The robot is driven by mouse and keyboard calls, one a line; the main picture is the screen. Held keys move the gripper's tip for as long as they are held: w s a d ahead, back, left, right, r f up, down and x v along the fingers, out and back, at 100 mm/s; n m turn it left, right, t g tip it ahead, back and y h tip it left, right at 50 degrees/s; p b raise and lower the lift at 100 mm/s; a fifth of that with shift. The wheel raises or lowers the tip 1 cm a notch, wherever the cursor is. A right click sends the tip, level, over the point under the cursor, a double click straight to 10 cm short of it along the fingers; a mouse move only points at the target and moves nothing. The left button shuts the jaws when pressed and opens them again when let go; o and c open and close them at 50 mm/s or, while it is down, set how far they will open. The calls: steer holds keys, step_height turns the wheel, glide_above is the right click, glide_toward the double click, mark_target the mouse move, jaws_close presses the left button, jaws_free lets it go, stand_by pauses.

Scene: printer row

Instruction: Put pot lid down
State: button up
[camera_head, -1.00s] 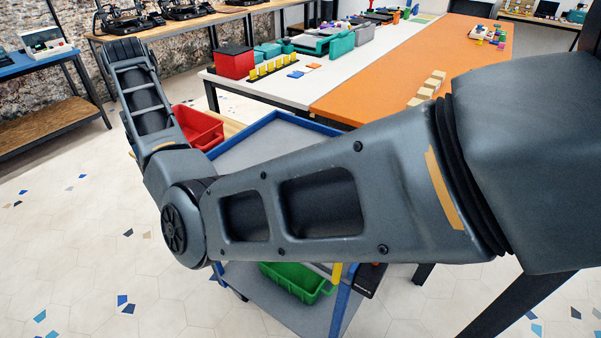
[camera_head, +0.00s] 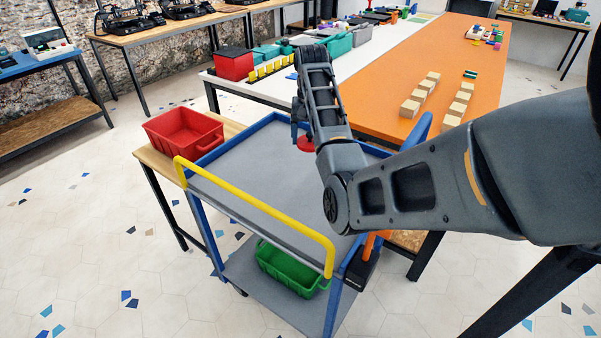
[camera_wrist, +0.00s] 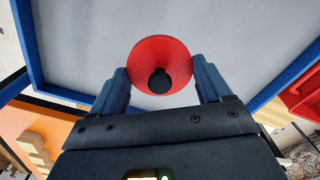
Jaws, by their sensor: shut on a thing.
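The pot lid (camera_wrist: 172,53) is a red disc with a black knob at its centre. In the wrist view it sits between the two blue-grey fingers of my gripper (camera_wrist: 162,82), which are shut on its sides. In the head view a red part of the lid (camera_head: 306,144) shows beside my gripper (camera_head: 300,128), over the far part of the grey cart top. My forearm hides part of the gripper there. I cannot tell whether the lid touches the cart top.
The cart's grey top (camera_head: 245,185) is bare, with a blue rim and a yellow handle (camera_head: 260,215). A red bin (camera_head: 183,135) stands on a wooden table at left. A green bin (camera_head: 290,268) is on the lower shelf. Wooden blocks (camera_head: 425,95) stand on the orange table.

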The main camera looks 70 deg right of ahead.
steer(key=s+d+m, duration=0.1)
steer(key=s+d, duration=0.1)
steer(key=s, duration=0.4)
glide_above(292, 178)
step_height(292, 178, down, 7)
steer(key=shift+d+f, duration=0.1)
steer(key=shift+f, duration=2.05)
steer(key=shift+f, duration=0.15)
steer(key=o, duration=1)
steer(key=shift+c, duration=0.2)
